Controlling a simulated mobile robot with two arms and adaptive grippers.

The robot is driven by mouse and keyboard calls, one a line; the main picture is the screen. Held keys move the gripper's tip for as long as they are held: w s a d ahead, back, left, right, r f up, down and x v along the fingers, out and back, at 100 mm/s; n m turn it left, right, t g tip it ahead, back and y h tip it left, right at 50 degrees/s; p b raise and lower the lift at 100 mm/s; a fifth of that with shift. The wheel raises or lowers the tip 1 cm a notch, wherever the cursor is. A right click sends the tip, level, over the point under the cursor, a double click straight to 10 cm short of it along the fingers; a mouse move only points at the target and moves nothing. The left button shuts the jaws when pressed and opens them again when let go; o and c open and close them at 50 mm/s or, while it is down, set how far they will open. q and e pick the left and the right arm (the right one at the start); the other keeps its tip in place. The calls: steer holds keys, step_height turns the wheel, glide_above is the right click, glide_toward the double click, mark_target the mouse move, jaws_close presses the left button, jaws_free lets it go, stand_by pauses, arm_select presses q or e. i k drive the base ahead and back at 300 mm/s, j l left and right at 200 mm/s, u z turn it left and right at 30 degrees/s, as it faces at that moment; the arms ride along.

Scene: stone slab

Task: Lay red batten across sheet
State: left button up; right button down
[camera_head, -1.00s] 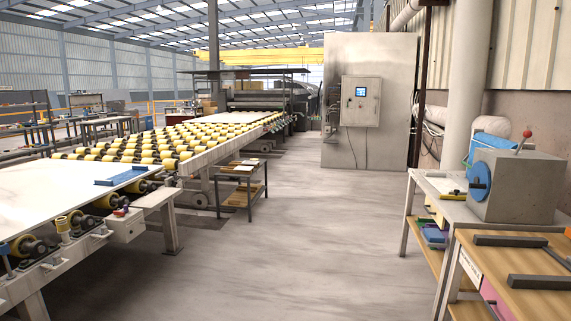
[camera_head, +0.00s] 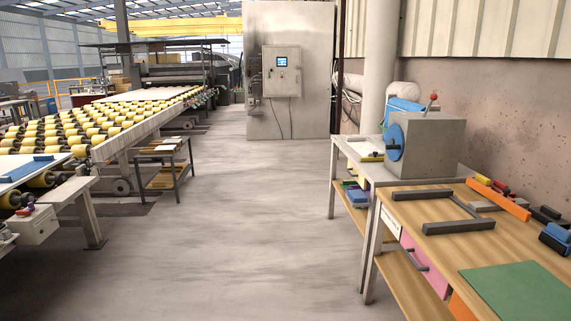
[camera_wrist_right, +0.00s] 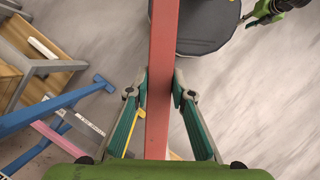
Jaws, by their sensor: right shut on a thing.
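In the right wrist view, my right gripper (camera_wrist_right: 160,93) is shut on the long red batten (camera_wrist_right: 162,60), with a finger on each side of it. The batten runs up and down the picture and its top end is cut off by the frame. A flat green sheet (camera_head: 521,288) lies on the wooden bench at the lower right of the head view. A white slab (camera_head: 10,163) shows at the left edge on the rollers, with a blue batten (camera_head: 28,168) on it. A green and dark part, seemingly my left gripper (camera_wrist_right: 264,14), shows at the wrist view's upper right; its fingers are unclear.
The wooden bench (camera_head: 420,207) also carries a dark U-shaped frame (camera_head: 452,225), an orange bar (camera_head: 498,198) and several small blocks. A grey table (camera_head: 357,150) with a concrete-coloured box (camera_head: 430,143) stands behind it.

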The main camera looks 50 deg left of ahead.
mark_target(21, 173)
steer(key=i+j+u, duration=0.1)
steer(key=j+u, duration=0.2)
steer(key=j, duration=0.15)
steer(key=i+j+u, duration=0.15)
steer(key=j+u, duration=0.2)
steer(key=i+j+u, duration=0.45)
steer(key=j+u, duration=0.15)
steer(key=j, duration=0.15)
steer(key=i+j+u, duration=0.65)
steer(key=i+u, duration=0.3)
steer(key=i, duration=0.2)
steer(key=i+j+u, duration=0.1)
steer(key=i+u, duration=0.2)
steer(key=i+l+u, duration=0.1)
steer(key=i, duration=1.8)
steer(key=i+u, duration=0.4)
steer(key=i+l+u, duration=0.2)
steer(key=u, duration=0.25)
steer(key=i+l+u, duration=0.6)
steer(key=u, duration=0.2)
steer(key=l, duration=0.1)
